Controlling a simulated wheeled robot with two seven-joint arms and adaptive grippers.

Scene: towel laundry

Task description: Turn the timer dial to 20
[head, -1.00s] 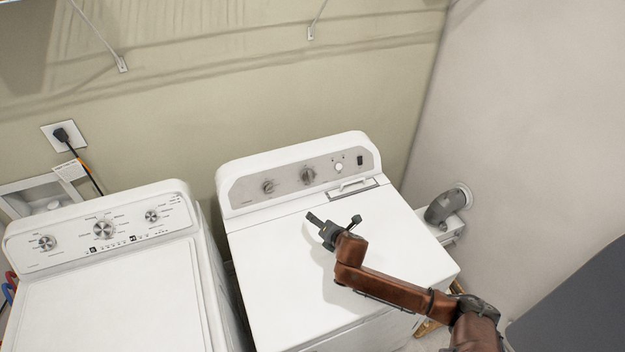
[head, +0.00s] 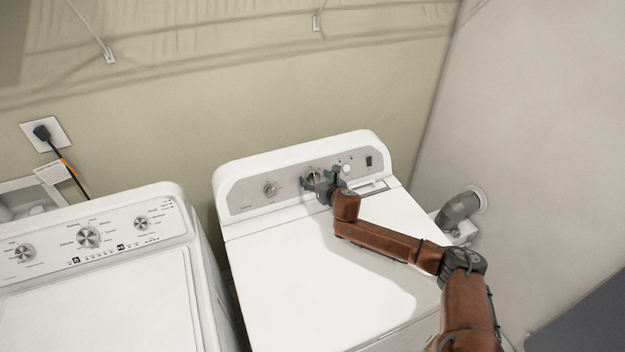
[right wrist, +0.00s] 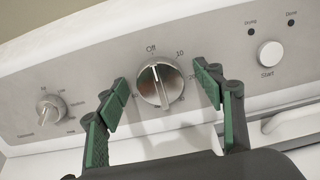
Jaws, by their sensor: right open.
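The timer dial (right wrist: 160,85) is a round silver knob on the dryer's grey control panel (right wrist: 205,45). In the right wrist view it has marks around it, with "Off" at the top, 10 at upper right and 20 at right. Its pointer is near "Off". My right gripper (right wrist: 160,88) is open, with green-padded fingers on either side of the dial and gaps to it. In the head view the right gripper (head: 320,180) is in front of the dial (head: 313,172) and partly hides it. My left gripper is not in view.
A smaller knob (right wrist: 50,110) is left of the dial. A Start button (right wrist: 270,54) is to its right. The white dryer top (head: 290,260) is clear below. A washer (head: 100,290) with its own dials stands at left. A grey vent pipe (head: 460,207) is at the right wall.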

